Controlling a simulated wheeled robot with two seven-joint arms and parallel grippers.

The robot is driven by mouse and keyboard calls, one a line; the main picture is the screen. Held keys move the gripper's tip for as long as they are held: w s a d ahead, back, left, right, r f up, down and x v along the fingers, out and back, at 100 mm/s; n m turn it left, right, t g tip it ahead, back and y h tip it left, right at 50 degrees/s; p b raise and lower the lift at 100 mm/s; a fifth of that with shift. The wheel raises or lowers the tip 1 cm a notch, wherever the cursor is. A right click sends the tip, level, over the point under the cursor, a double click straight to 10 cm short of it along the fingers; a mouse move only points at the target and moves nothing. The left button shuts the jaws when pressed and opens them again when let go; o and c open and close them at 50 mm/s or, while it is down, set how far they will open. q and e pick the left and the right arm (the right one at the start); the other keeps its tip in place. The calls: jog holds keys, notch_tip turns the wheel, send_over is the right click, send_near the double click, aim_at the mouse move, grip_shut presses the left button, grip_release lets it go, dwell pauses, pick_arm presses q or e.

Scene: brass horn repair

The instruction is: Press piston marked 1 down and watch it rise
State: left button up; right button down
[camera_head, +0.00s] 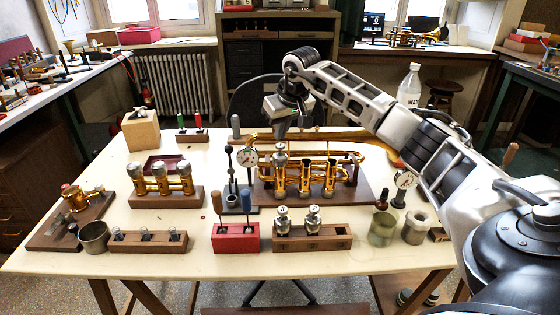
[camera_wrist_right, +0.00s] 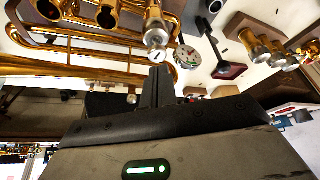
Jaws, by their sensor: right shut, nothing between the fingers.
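The brass horn valve body (camera_head: 318,178) lies on a wooden board on the table. One silver-topped piston (camera_head: 280,160) stands up from its leftmost valve casing; the other casings show no raised piston. In the wrist view this piston's pale round top (camera_wrist_right: 156,55) bears a small dark mark that looks like a 1. My right gripper (camera_head: 280,134) is shut and empty, pointing down just above this piston. Its closed fingertips (camera_wrist_right: 158,70) are very close to the top; I cannot tell if they touch. My left gripper is not in view.
Two silver pistons stand in a wooden block (camera_head: 340,243) in front. A dial gauge on a stand (camera_head: 248,157) is close left of the piston. A red tool block (camera_head: 235,240), another valve set (camera_head: 160,184) and glass jars (camera_head: 382,228) stand around. The table's front edge is clear.

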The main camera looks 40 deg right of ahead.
aim_at(280, 145)
jog(key=shift+f, duration=0.1)
jog(key=shift+f+b, duration=0.75)
jog(key=shift+f, duration=0.85)
notch_tip(280, 145, up, 5)
jog(key=p, duration=0.5)
jog(key=shift+r, duration=0.35)
jog(key=shift+f, duration=0.25)
